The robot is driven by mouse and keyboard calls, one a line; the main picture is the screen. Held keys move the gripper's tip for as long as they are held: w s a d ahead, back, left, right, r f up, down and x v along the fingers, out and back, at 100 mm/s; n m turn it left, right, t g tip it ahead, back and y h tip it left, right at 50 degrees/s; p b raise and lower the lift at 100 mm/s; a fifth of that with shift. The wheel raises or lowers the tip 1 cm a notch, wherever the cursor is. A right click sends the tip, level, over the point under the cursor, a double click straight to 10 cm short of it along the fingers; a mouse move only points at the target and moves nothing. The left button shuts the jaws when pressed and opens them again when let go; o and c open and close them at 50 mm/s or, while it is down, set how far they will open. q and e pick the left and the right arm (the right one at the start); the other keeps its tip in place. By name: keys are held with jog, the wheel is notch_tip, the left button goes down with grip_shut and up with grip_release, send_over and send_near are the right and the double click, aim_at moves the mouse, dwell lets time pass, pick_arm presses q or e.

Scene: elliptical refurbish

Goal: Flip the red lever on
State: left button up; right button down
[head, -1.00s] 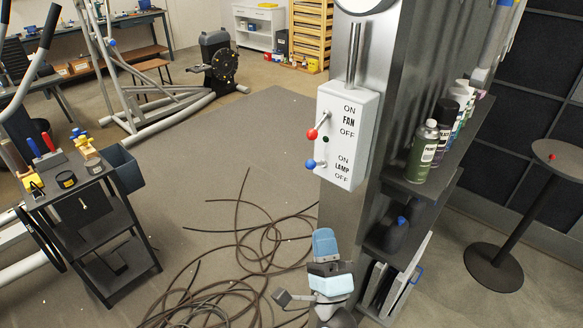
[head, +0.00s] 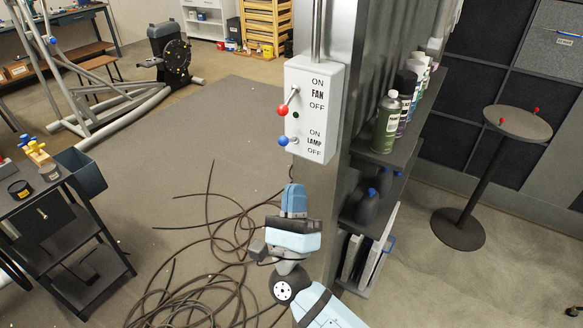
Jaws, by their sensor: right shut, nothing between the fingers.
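The red lever (head: 283,110) sticks out from the FAN part of a white switch box (head: 325,130) on a grey column. Its red knob hangs down and to the left of its pivot, about level with the OFF label. A blue-knobbed lever (head: 284,141) sits below it at the LAMP labels. My right gripper (head: 294,198) is shut and empty, pointing up. In the picture it is below the box and both levers, apart from them. My left gripper is out of view.
A shelf with several spray cans (head: 387,124) is fixed to the column's right side. A small round table (head: 517,122) stands further right. Hoses (head: 225,235) lie on the floor at lower left, near a dark cart (head: 60,235). The space left of the box is clear.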

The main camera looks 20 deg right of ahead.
jog(key=p, duration=0.3)
send_near(290, 100)
jog(key=w+d, duration=0.3)
jog(key=r, duration=0.1)
jog(key=a+p, duration=0.1)
jog(key=r+p, duration=0.1)
jog(key=shift+w+a+r, duration=0.25)
jog(key=shift+a+r, duration=0.05)
jog(key=shift+r, duration=0.05)
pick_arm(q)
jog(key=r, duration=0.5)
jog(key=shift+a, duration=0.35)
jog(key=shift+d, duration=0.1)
pick_arm(e)
jog(key=shift+d, duration=0.1)
